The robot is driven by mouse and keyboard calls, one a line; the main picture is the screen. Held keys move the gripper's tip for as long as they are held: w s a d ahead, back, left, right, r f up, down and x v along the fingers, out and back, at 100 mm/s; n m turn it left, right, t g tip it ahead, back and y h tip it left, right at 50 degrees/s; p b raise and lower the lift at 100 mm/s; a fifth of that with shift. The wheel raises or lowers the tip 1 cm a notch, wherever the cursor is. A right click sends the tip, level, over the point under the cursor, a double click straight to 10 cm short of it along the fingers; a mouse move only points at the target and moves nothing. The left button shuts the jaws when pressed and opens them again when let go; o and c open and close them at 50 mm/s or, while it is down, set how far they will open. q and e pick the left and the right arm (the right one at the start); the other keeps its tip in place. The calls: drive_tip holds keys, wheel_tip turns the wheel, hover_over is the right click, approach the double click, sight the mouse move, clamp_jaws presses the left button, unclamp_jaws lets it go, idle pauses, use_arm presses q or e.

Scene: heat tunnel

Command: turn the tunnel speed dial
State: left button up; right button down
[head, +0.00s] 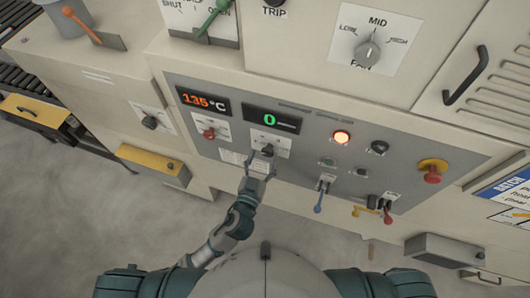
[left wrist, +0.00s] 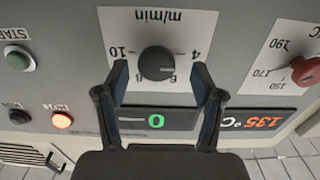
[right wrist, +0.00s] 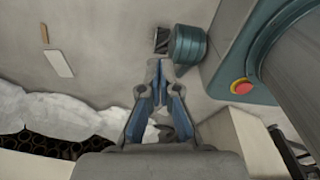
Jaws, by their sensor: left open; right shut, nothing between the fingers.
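The tunnel speed dial is a dark round knob (left wrist: 157,63) on a white plate marked m/min, with 4 and 10 readable beside it. In the head view the dial (head: 267,150) sits below the green display on the grey control panel. My left gripper (left wrist: 160,72) is open, with one finger on each side of the dial in the left wrist view. I cannot tell whether the fingers touch it. In the head view my left gripper (head: 258,168) reaches up to the dial from below. My right gripper (right wrist: 158,66) is shut and empty, away from the panel.
The green display (head: 271,118) reads 0 and the orange display (head: 203,101) reads 135 °C. A red knob (head: 209,133) is left of the dial.

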use_arm(q)
drive_tip(key=shift+d+x, duration=0.2)
drive_tip(key=shift+x, duration=0.7)
drive_tip(key=shift+w+d, duration=0.1)
drive_tip(key=shift+d, duration=0.1)
drive_tip(key=shift+a, duration=0.25)
drive_tip(key=c, duration=1.1)
drive_tip(key=shift+c, duration=0.2)
use_arm(e)
drive_tip(key=shift+d+r, duration=0.2)
drive_tip(key=shift+d, duration=0.45)
